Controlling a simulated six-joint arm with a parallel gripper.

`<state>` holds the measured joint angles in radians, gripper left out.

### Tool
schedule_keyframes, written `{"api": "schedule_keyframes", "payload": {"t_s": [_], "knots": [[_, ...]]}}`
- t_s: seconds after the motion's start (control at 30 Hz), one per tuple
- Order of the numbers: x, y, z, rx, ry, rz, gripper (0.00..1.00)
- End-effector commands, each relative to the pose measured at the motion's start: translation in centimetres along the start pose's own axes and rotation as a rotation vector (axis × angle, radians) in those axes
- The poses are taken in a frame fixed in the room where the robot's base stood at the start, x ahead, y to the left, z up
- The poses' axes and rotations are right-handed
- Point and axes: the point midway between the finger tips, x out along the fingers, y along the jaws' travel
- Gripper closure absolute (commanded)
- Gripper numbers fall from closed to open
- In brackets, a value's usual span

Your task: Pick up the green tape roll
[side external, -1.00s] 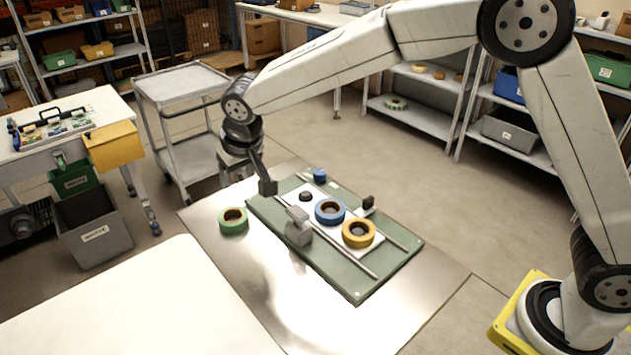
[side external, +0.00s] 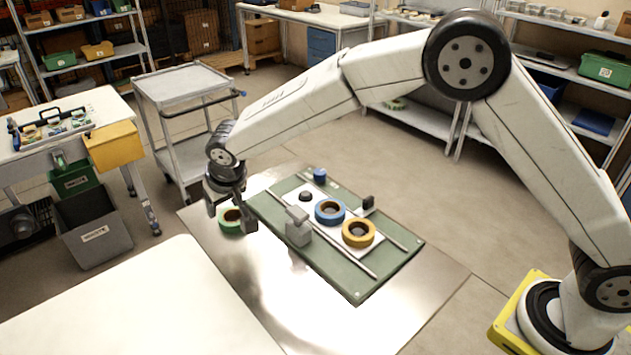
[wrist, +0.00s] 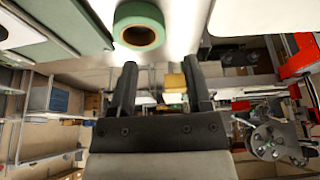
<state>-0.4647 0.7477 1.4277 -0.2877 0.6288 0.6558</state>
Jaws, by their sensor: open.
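The green tape roll (side external: 231,226) lies flat on the shiny metal table top, just left of the green board. In the side view, my gripper (side external: 232,222) is over the roll, and its fingers hide part of the roll. The wrist view shows the green tape roll (wrist: 139,27) near the top, ahead of the fingertips, with its brown core and open hole visible. My gripper (wrist: 159,68) has its two dark fingers apart with nothing between them. I cannot tell exactly how high the fingertips are above the roll.
The green board (side external: 346,277) carries a blue tape roll (side external: 338,219), a yellow tape roll (side external: 346,238), a grey block (side external: 298,229) and metal rails. A small blue item (side external: 320,175) stands at its far side. Bare metal table (side external: 260,285) lies in front.

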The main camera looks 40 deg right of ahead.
Motion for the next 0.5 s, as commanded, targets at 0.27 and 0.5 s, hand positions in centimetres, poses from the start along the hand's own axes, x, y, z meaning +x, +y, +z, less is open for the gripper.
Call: {"api": "schedule_keyframes", "payload": {"t_s": [0.27, 0.5], "knots": [[1.6, 0.0, 0.0, 0.0, -0.001, 0.001, 0.37], [1.9, 0.0, 0.0, 0.0, -0.001, 0.001, 0.37]]}}
